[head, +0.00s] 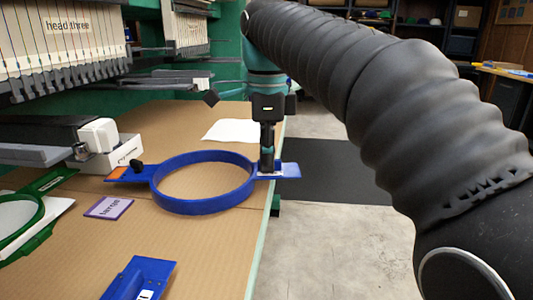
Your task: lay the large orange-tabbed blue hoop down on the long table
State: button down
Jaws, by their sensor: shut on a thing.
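The large blue hoop (203,208) is a round ring with a flat arm on each side. Its left arm has an orange tab (116,173) and a black knob. My gripper (267,172) points down and is shut on the hoop's right arm, near the table's right edge. The end of that arm sticks out past the edge. The hoop looks level, over the long brown table (190,258). I cannot tell whether it touches the table or hangs just above it.
A green hoop (38,222) lies at the left, near a small purple-edged card (108,207). A blue piece (140,278) lies in front. A white sheet (232,131) lies behind. Embroidery machine heads (65,45) overhang the left side. Bare floor is to the right.

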jog(key=shift+f, duration=0.55)
jog(key=c, duration=1.1)
grip_release()
